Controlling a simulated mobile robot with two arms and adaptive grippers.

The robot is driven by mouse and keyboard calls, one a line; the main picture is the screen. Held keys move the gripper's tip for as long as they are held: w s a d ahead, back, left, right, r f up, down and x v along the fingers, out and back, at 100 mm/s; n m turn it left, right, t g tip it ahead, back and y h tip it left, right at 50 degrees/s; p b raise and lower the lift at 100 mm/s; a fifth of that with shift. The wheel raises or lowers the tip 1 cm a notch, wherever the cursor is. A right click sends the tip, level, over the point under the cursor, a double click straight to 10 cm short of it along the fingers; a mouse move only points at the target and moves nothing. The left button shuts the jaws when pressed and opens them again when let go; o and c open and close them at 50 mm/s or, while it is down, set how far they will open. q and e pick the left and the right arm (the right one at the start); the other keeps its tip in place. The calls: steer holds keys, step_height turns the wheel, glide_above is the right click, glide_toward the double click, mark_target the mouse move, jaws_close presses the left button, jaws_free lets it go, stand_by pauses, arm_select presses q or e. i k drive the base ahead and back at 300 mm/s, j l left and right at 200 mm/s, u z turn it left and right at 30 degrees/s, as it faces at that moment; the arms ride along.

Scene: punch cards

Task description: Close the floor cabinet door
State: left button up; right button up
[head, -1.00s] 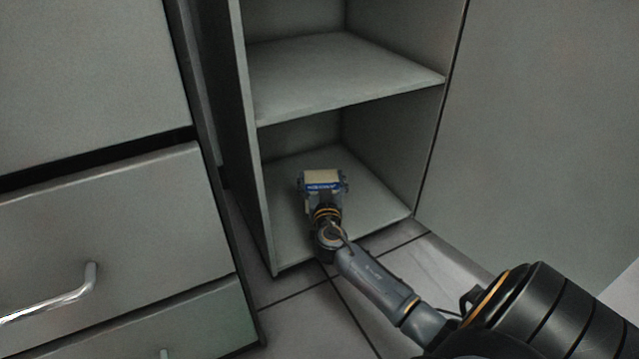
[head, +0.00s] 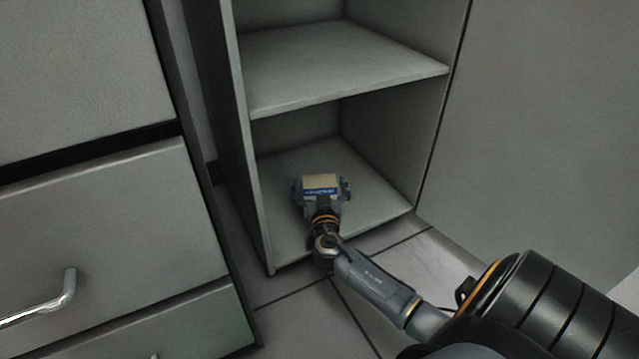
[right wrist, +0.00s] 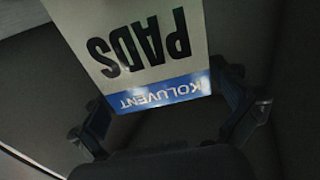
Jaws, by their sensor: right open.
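The floor cabinet (head: 345,72) stands open in the head view, with a shelf and a lower compartment showing. Its door (head: 545,130) is swung wide open on the right. My right gripper (head: 322,190) is in the lower compartment, near its front. It is open, with a finger on each side of a pale box (head: 320,181) with a blue band. In the right wrist view the box (right wrist: 135,45) reads "PADS" and "KOLUVENT" upside down, and the fingers (right wrist: 165,120) stand apart. Whether they touch the box is unclear. My left gripper is not in view.
A drawer unit (head: 95,225) with metal handles (head: 50,303) stands at the left, close to the cabinet. Grey floor tiles (head: 300,305) are clear in front of the cabinet. The shelf (head: 335,65) above is empty.

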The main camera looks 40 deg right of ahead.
mark_target(536, 146)
steer(key=k+j, duration=0.35)
steer(key=k, duration=0.5)
steer(key=j+z, duration=0.05)
steer(key=j, duration=0.05)
